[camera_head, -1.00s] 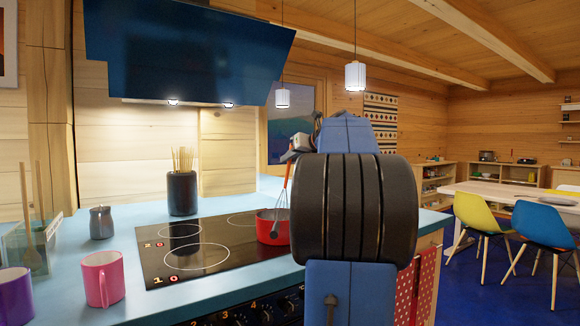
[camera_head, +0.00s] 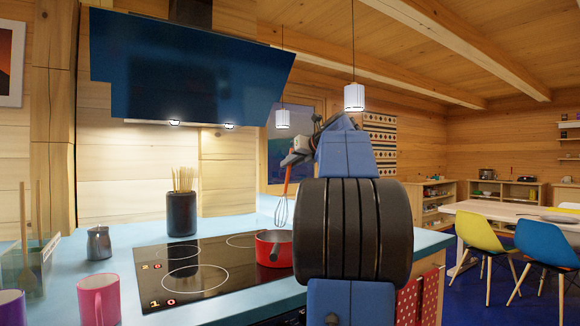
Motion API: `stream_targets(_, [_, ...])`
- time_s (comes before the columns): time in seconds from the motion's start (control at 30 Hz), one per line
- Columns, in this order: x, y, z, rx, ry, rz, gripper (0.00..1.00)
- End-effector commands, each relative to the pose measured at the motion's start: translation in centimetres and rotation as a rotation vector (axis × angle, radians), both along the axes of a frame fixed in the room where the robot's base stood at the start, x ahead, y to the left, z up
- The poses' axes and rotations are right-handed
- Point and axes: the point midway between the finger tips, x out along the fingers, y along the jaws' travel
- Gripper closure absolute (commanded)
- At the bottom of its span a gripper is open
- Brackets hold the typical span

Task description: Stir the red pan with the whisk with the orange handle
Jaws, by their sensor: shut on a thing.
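The red pan (camera_head: 269,248) stands on the right part of the black cooktop, its right side partly hidden behind my dark arm joint. My gripper (camera_head: 292,159) is shut on the whisk's orange handle (camera_head: 287,178). The whisk (camera_head: 281,211) hangs wires down, nearly upright. Its wire end shows just above the pan's rim, over the pan. The inside of the pan is only partly visible.
The black cooktop (camera_head: 215,275) is otherwise clear. A dark holder (camera_head: 182,214) with sticks stands behind it. A metal jug (camera_head: 99,243), a pink mug (camera_head: 99,300) and a purple mug (camera_head: 12,307) stand to the left. A blue hood (camera_head: 190,75) hangs above.

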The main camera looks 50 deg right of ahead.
Motion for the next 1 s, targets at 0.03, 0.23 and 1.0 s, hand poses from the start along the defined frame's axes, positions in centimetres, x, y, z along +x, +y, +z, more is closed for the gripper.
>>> stream_targets(0.03, [0.0,0.0,0.0,0.000,0.000,0.000,1.00])
stream_targets(0.23, [0.0,0.0,0.1,0.000,0.000,0.000,1.00])
stream_targets(1.0, [0.0,0.0,5.0,0.000,0.000,0.000,1.00])
